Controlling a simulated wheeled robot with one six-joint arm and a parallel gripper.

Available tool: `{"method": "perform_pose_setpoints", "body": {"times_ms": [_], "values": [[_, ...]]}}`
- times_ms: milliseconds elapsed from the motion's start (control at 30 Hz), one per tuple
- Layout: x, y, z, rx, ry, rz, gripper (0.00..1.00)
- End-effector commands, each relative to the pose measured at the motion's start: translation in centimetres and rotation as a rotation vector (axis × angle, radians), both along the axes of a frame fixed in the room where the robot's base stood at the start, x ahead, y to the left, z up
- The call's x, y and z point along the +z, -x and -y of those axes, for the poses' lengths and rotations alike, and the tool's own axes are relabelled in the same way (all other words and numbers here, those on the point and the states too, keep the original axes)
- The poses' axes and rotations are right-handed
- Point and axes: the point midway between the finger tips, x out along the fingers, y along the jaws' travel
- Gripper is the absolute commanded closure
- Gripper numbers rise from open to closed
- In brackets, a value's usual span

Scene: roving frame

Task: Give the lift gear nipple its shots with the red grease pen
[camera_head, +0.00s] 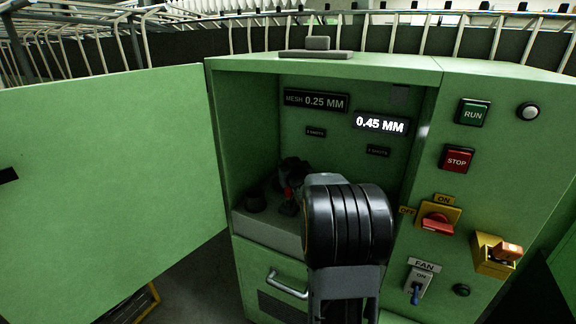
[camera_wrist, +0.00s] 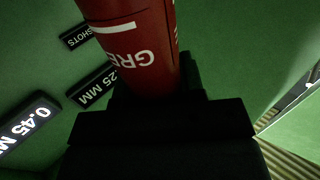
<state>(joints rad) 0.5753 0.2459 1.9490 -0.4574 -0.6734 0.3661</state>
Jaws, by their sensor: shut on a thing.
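The red grease pen (camera_wrist: 135,45), with white lettering that reads in part "GRE", is held in the dark jaws of my gripper (camera_wrist: 160,105) in the wrist view. In the head view my gripper (camera_head: 291,180) is inside the open green cabinet (camera_head: 245,110), over its lower ledge, with a bit of red showing. My arm covers much of it there. The pen's tip is not clear in either view. I cannot make out the lift gear nipple. A dark "MESH 0.25 MM" sign (camera_head: 316,101) and a lit "0.45 MM" sign (camera_head: 381,123) are on the back wall, each above a small shots label.
The cabinet door (camera_head: 105,170) stands open at the left. At the right are the RUN button (camera_head: 473,113), STOP button (camera_head: 457,159), a red rotary switch (camera_head: 437,222) and the FAN switch (camera_head: 418,283).

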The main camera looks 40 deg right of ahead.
Motion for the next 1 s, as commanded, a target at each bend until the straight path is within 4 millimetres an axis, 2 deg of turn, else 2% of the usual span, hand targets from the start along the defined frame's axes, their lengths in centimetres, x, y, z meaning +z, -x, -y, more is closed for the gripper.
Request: {"method": "perform_pose_setpoints", "body": {"times_ms": [433, 1000], "values": [[-0.70, 0.00, 0.00, 0.000, 0.000, 0.001, 1.00], [0.05, 0.00, 0.00, 0.000, 0.000, -0.001, 1.00]]}}
